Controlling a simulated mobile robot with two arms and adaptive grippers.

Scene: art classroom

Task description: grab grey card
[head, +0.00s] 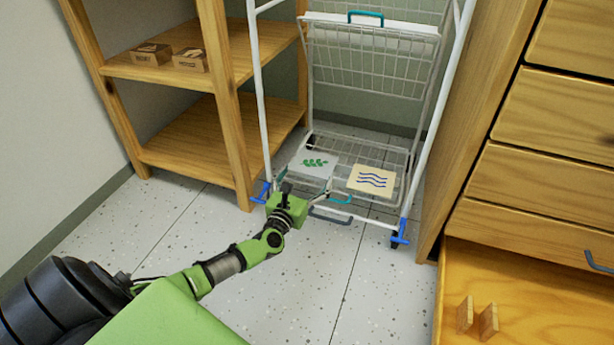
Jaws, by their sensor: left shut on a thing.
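The grey card (309,170) bears a green leaf print and is at the low front of the white wire cart (358,156). My left gripper (305,187) reaches in from the front and is shut on the card's near edge. The card looks tilted slightly; I cannot tell whether it still touches the wire shelf. A cream card (371,180) with blue wavy lines is just right of it on the cart's low shelf. My right gripper is not in view.
A wooden shelf (190,135) with two small brown boxes stands left of the cart. A wooden drawer cabinet (545,130) stands right, with an open drawer (560,300) holding two small wooden pieces. The speckled floor (350,290) in front is clear.

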